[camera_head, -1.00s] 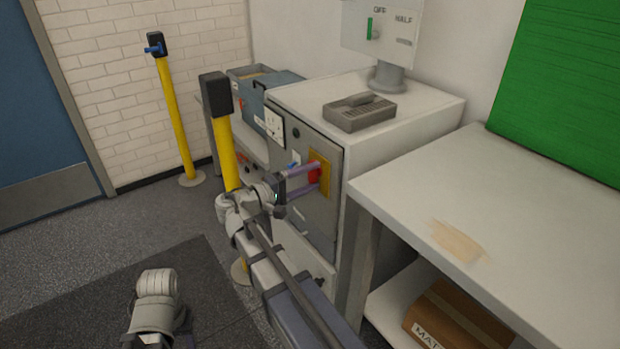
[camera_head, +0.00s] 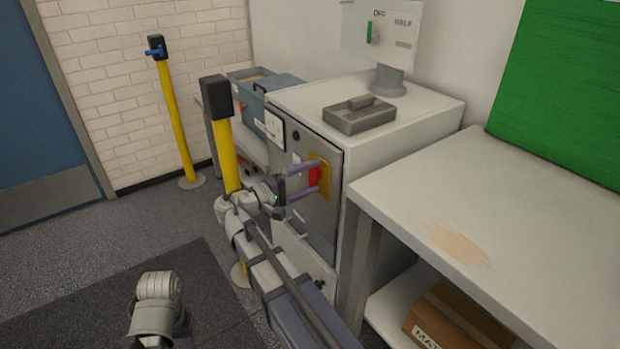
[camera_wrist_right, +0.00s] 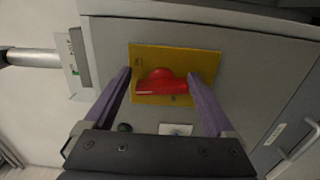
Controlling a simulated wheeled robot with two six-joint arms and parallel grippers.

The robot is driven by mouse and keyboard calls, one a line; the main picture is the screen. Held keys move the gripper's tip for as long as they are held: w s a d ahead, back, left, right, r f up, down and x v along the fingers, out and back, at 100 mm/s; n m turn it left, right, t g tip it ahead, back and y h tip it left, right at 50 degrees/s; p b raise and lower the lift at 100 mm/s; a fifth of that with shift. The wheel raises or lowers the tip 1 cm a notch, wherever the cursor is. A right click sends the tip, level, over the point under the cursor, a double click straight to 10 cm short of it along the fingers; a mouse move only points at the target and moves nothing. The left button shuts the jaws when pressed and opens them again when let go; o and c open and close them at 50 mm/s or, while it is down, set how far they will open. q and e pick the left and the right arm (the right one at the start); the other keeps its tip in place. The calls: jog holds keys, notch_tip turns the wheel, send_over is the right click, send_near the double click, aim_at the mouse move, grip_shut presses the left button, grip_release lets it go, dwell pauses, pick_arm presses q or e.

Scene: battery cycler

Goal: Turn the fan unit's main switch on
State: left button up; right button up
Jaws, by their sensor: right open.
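The fan unit is a grey-white cabinet (camera_head: 430,112) with a grey front panel. Its main switch is a red handle (camera_head: 314,176) on a yellow plate (camera_head: 326,175). In the right wrist view the red handle (camera_wrist_right: 161,83) sits on the yellow plate (camera_wrist_right: 178,56), its broad part lying across the picture. My right gripper (camera_head: 318,181) is open at the panel, its purple fingers either side of the handle. In the wrist view the fingers (camera_wrist_right: 161,85) flank it with gaps on both sides. My left arm shows at the bottom left, but its gripper is not visible.
Yellow posts (camera_head: 175,115) stand at the left and beside the cabinet. A white table (camera_head: 520,215) stands close on the right. The floor at left is clear.

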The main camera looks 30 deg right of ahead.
aim_at(309, 176)
jog(key=shift+w+a+f, duration=0.15)
jog(key=shift+w+a, duration=0.2)
jog(key=shift+a, duration=2.15)
pick_arm(q)
jog(key=shift+w, duration=0.1)
pick_arm(e)
jog(key=shift+s+a, duration=0.3)
jog(key=shift+a, duration=0.7)
jog(key=shift+s+a, duration=0.25)
jog(key=shift+a, duration=0.75)
